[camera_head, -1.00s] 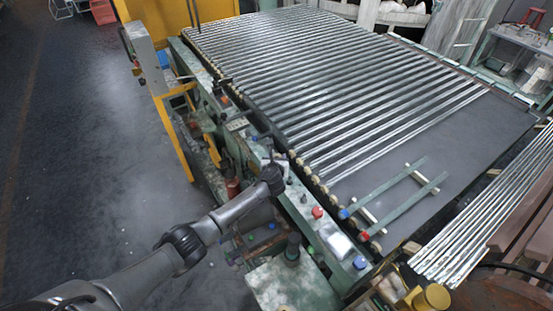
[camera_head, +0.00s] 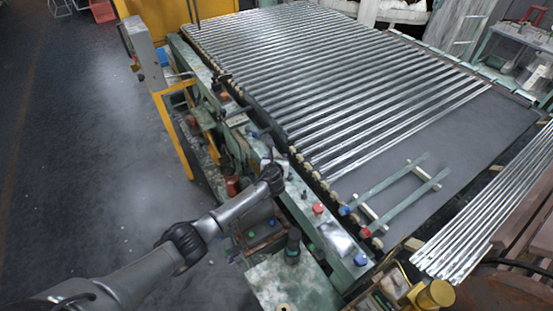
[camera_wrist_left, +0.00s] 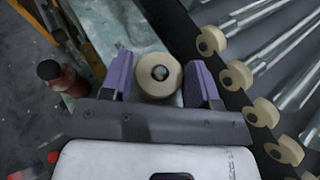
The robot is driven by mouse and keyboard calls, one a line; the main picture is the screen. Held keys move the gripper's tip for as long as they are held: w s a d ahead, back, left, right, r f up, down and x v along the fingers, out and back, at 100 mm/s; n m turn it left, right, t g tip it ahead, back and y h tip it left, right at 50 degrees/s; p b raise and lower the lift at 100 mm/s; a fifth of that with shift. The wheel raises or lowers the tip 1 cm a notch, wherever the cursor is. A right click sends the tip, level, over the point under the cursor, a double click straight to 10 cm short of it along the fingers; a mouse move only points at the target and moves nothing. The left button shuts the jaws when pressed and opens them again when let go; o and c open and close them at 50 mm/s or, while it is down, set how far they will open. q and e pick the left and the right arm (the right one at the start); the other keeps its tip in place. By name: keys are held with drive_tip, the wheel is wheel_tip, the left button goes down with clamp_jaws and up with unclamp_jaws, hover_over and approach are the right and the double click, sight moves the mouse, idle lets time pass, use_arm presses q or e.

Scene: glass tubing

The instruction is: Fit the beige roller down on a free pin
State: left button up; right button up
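A grey round end (camera_wrist_left: 160,72) shows in the roller's centre hole; I cannot tell how far down the roller is on any pin. In the head view my left arm's wrist end (camera_head: 272,177) is over the green machine rail (camera_head: 330,236), and the fingers and roller are too small to make out. My right gripper is not in view.
Several beige rollers (camera_wrist_left: 236,76) line the bed's edge to the right, with glass tubes (camera_wrist_left: 263,45) by them. A dark red bottle (camera_wrist_left: 63,78) stands to the left. In the head view a red button (camera_head: 318,209) and blue knobs sit along the rail.

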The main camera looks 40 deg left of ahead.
use_arm(q)
drive_tip(key=o, duration=0.3)
drive_tip(key=shift+a, duration=0.1)
drive_tip(key=shift+o, duration=0.2)
drive_tip(key=shift+s, duration=0.1)
drive_tip(key=shift+s+d+r, duration=0.1)
drive_tip(key=shift+d+r, duration=0.1)
drive_tip(key=shift+d, duration=0.05)
drive_tip(key=p+v, duration=0.3)
drive_tip(key=v, duration=1)
drive_tip(key=shift+s+p, duration=0.25)
drive_tip(key=shift+p, duration=0.05)
drive_tip(key=shift+f, duration=0.15)
